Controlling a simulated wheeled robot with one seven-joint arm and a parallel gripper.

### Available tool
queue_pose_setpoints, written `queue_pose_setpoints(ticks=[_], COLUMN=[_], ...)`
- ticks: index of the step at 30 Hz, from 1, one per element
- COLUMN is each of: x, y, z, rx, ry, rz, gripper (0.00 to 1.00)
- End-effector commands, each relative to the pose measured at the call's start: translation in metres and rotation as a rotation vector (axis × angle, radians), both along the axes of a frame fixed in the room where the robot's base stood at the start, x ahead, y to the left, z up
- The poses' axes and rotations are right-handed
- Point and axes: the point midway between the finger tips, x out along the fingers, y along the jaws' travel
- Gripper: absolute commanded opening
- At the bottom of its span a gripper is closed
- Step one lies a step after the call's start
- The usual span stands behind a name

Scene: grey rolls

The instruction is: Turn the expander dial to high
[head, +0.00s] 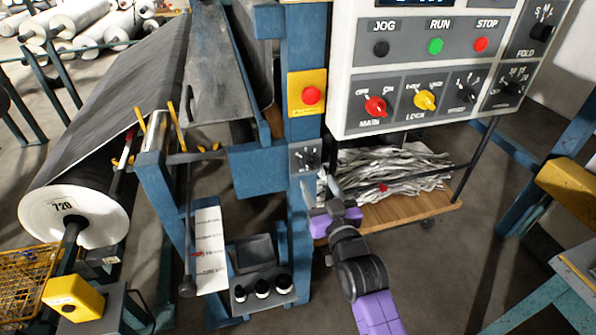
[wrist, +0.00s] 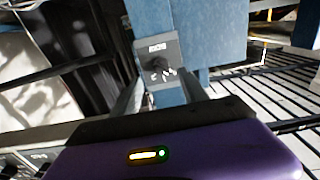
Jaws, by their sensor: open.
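A small grey plate with a black dial (head: 305,158) is fixed to the blue post, below the yellow box with the red button. It looks like the expander dial, but its label is too small to read. The dial (wrist: 158,67) also shows in the wrist view, just beyond the fingers. Its exact pointer setting is unclear. My gripper (head: 316,187) is open and empty, just below the plate in the head view. In the wrist view my fingers (wrist: 164,92) stand apart on either side of the plate's lower part, and I see no contact with the knob.
A control panel (head: 425,90) with buttons and several knobs hangs at the upper right. A red stop button (head: 311,95) is above the dial. A wooden cart (head: 395,212) with crumpled paper stands behind my gripper. A small black-knobbed box (head: 262,290) is lower left.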

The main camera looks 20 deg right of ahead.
Motion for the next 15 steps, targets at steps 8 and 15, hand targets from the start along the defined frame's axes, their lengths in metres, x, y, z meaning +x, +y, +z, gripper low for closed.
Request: queue_pose_setpoints(ticks=[8, 15], x=[0.039, 0.066], y=[0.000, 0.000], z=[0.001, 0.001], rx=[0.003, 0.001], ry=[-0.003, -0.004], rz=[-0.001, 0.000], gripper=[0.51, 0.51])
